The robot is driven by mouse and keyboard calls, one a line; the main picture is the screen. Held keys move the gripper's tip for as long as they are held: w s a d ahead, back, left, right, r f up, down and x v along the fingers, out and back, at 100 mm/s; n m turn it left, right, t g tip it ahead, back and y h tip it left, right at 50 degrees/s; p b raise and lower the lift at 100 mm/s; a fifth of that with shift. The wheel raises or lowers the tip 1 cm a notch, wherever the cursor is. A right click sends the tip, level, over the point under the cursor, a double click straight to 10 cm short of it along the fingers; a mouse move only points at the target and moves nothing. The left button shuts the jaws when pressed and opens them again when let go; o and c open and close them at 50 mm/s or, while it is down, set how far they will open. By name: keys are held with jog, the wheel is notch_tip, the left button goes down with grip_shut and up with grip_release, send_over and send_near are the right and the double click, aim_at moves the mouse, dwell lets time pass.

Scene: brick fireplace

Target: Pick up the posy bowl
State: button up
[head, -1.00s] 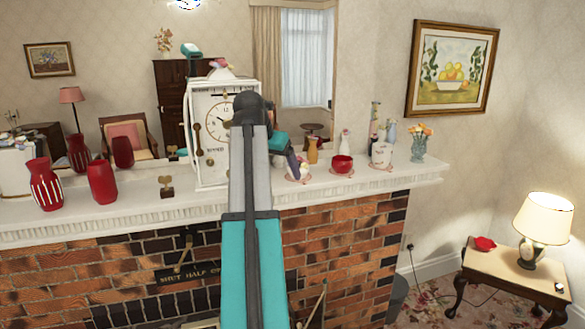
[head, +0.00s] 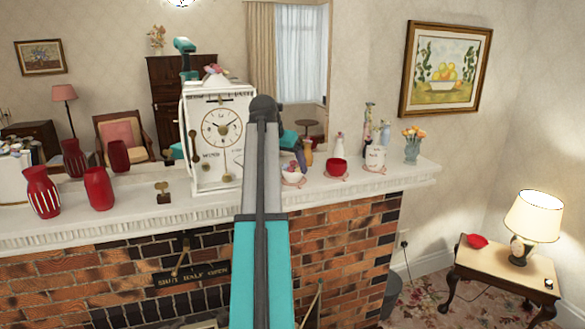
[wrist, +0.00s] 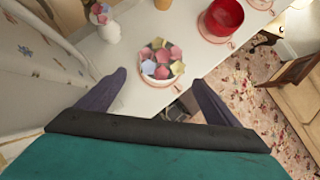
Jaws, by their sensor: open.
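The posy bowl (head: 293,177) is a small white bowl filled with coloured flowers. It stands upright on the white mantelpiece, just right of my arm in the head view. In the wrist view the posy bowl (wrist: 160,73) lies centred ahead, with pink, yellow and blue blooms. My gripper (wrist: 160,82) is open and empty, its two dark fingers spread to either side of the bowl's near side. No contact is visible. In the head view my arm hides much of the gripper.
The white clock (head: 215,138) stands close left of the bowl. Red vases (head: 98,188) are at far left. The mantel's front edge (head: 130,221) drops to brick.

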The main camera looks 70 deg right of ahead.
jog(key=shift+s+d+p, duration=0.15)
jog(key=shift+d+p, duration=0.25)
jog(key=shift+d, duration=0.95)
jog(key=shift+f, duration=0.1)
jog(key=shift+p+x, duration=1.05)
jog(key=shift+x, duration=1.35)
jog(key=c, duration=1.3)
jog(key=shift+o, duration=0.2)
